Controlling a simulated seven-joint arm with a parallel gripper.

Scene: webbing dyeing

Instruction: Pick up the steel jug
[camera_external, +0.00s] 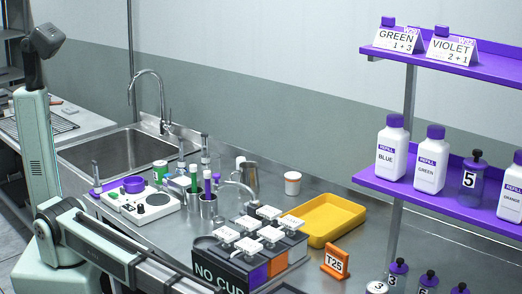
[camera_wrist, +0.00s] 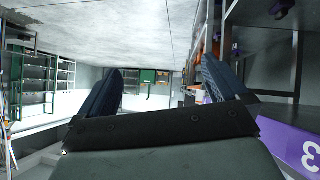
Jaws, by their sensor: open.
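The steel jug (camera_external: 251,178) stands upright on the steel counter, behind the white-topped dispensers and left of a white cup with a reddish-brown top. Its lower part shows partly behind a curved metal spout. My gripper (camera_wrist: 160,88) shows in the wrist view with its two dark fingers wide apart and nothing between them. The fingers point out into the room, and the jug cannot be made out in that view. In the external view my arm runs along the lower left and out at the bottom edge; my gripper is not seen there.
A yellow tray (camera_external: 327,219) lies right of the dispensers (camera_external: 250,236). Metal cups (camera_external: 208,204) with coloured markers stand left of the jug, near a white device (camera_external: 142,203). The white cup (camera_external: 292,183) is close by. An orange T25 sign (camera_external: 335,262) and purple shelves (camera_external: 450,198) are at right.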

